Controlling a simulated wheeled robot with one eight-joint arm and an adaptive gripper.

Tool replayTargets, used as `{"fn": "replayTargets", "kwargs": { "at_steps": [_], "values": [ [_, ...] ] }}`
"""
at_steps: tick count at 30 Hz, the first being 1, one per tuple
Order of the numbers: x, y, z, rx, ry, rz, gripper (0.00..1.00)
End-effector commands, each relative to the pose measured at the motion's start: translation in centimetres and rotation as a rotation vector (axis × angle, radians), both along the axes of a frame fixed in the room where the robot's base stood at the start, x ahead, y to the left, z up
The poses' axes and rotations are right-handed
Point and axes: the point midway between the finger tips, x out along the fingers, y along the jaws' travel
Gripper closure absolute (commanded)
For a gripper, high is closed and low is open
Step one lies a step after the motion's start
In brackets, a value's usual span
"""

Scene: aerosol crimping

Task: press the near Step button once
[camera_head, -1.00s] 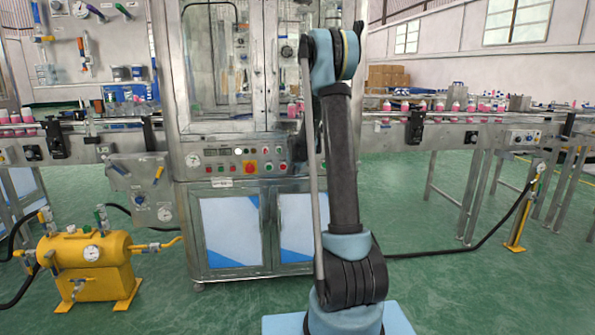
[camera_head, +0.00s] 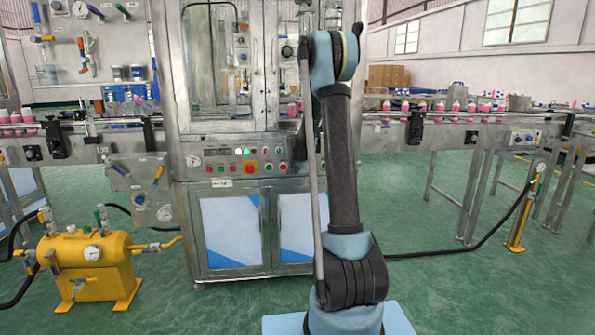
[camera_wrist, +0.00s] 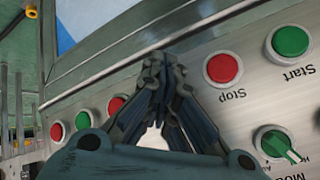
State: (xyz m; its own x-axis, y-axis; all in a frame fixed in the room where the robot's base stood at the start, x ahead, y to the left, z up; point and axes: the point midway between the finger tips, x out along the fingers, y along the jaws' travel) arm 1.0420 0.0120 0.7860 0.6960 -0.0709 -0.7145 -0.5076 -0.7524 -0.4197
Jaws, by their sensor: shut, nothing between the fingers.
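My gripper (camera_wrist: 165,72) is shut and empty in the wrist view, its fingertips over the sloped metal button panel (camera_wrist: 195,50). In that view the panel is upside down. To the right of the fingers are a red Stop button (camera_wrist: 223,69), a green Start button (camera_wrist: 290,41) and a green mode knob (camera_wrist: 279,146). To the left are a red button (camera_wrist: 117,104), a green button (camera_wrist: 83,119) and another red button (camera_wrist: 56,131). No Step label is readable, and the fingers hide part of the panel. In the head view my arm hides the gripper.
The crimping machine cabinet (camera_head: 228,182) stands ahead with its control panel at mid-height. A conveyor (camera_head: 440,133) with bottles runs to the right. A yellow tank (camera_head: 88,268) stands on the floor at left.

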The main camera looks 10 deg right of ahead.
Motion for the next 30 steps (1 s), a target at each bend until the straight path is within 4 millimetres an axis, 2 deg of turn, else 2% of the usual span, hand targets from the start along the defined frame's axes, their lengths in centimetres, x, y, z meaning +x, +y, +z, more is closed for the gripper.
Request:
{"fn": "replayTargets", "kwargs": {
  "at_steps": [8, 18, 30],
  "values": [
    [-0.2, 0.0, 0.0, -0.001, -0.001, 0.000, 1.00],
    [-1.6, 0.0, 0.0, 0.000, 0.000, 0.000, 1.00],
    [-1.8, 0.0, 0.0, 0.000, 0.000, 0.000, 1.00]
  ]
}}
